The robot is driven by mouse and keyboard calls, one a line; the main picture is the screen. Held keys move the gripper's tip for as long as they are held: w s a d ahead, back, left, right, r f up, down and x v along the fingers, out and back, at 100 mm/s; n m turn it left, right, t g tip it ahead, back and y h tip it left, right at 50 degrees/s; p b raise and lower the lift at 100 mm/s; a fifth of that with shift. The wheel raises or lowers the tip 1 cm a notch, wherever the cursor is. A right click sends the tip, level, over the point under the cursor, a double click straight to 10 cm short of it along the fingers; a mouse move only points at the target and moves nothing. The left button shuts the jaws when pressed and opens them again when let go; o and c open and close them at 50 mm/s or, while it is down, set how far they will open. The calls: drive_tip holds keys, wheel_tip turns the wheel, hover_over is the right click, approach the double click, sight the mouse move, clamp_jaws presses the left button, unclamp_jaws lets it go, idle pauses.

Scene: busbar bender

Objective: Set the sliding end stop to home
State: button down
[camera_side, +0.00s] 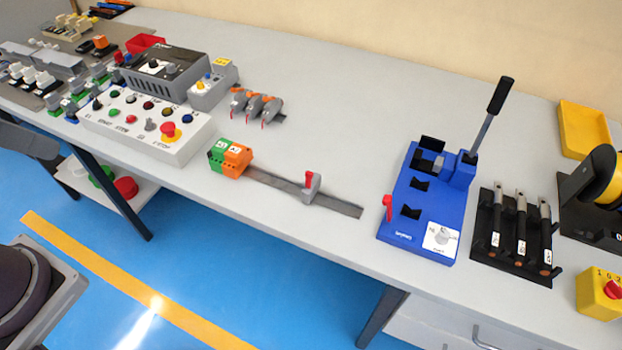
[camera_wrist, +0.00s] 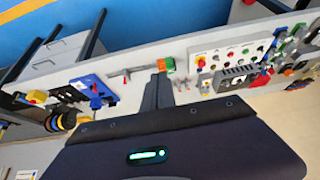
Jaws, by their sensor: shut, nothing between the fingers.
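A small grey block with a red lever (camera_side: 312,185), which looks like the sliding end stop, sits upright on a grey slotted rail (camera_side: 345,207). It stands between the orange and green terminal blocks (camera_side: 231,157) and the rail's free end. In the wrist view the red lever (camera_wrist: 126,76) is tiny, and no home mark can be made out. The blue bender (camera_side: 425,200) stands to the right, with its own red lever (camera_side: 387,207) at the left edge. My gripper (camera_wrist: 160,76) is shut and empty, in view only in the wrist view, apart from the stop.
The bender's long black handle (camera_side: 499,97) stands up at the back. A black rack of bars (camera_side: 516,235) is right of the bender. A white control panel (camera_side: 150,130) and several clamps (camera_side: 256,106) are to the left. Bare table lies behind the rail.

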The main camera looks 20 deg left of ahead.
drive_tip(key=c, duration=2.1)
unclamp_jaws()
drive_tip(key=o, duration=0.7)
drive_tip(key=shift+g+h, duration=0.3)
drive_tip(key=shift+h, duration=0.1)
drive_tip(key=w, duration=0.1)
drive_tip(key=w+r, duration=0.1)
drive_tip(key=w+d, duration=0.1)
drive_tip(key=w, duration=0.1)
drive_tip(key=shift+d+r, duration=0.1)
drive_tip(key=shift+r, duration=0.3)
drive_tip(key=shift+o, duration=0.2)
drive_tip(key=g, duration=0.5)
hover_over(314, 179)
drive_tip(key=shift+y, duration=0.4)
wheel_tip(314, 179, down, 26)
drive_tip(key=shift+f, duration=0.15)
wheel_tip(314, 179, down, 7)
drive_tip(key=shift+f, duration=0.1)
clamp_jaws()
